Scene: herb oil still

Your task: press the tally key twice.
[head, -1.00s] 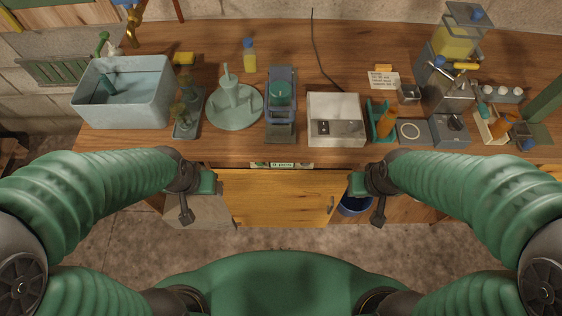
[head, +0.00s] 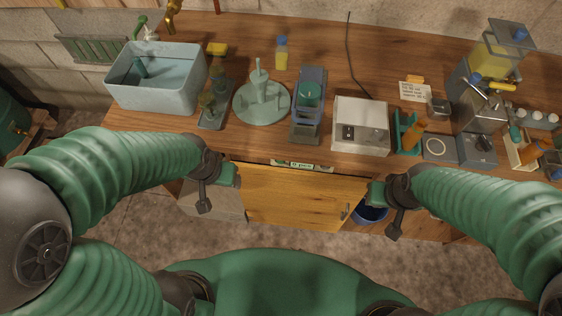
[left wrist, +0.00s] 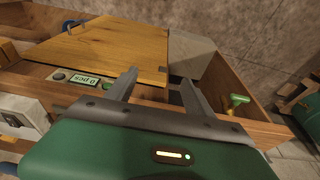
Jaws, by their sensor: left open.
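The tally counter sits on the bench's front edge, with a small display reading "0 pcs" (head: 298,165) that also shows in the left wrist view (left wrist: 88,81). A round grey key (left wrist: 58,76) is beside the display in the left wrist view; it is too small to make out in the head view. My left gripper (head: 204,203) hangs in front of the bench, left of the display. Its two fingers (left wrist: 158,82) are apart with nothing between them. My right gripper (head: 392,225) hangs in front of the bench, right of the display; its fingers are unclear.
A wooden door panel (head: 300,197) is below the display, with a blue bucket (head: 370,214) to its right. On the bench stand a grey basin (head: 155,92), a round green stand (head: 262,115), a white scale-like box (head: 361,140) and a metal still (head: 478,110). The floor in front is clear.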

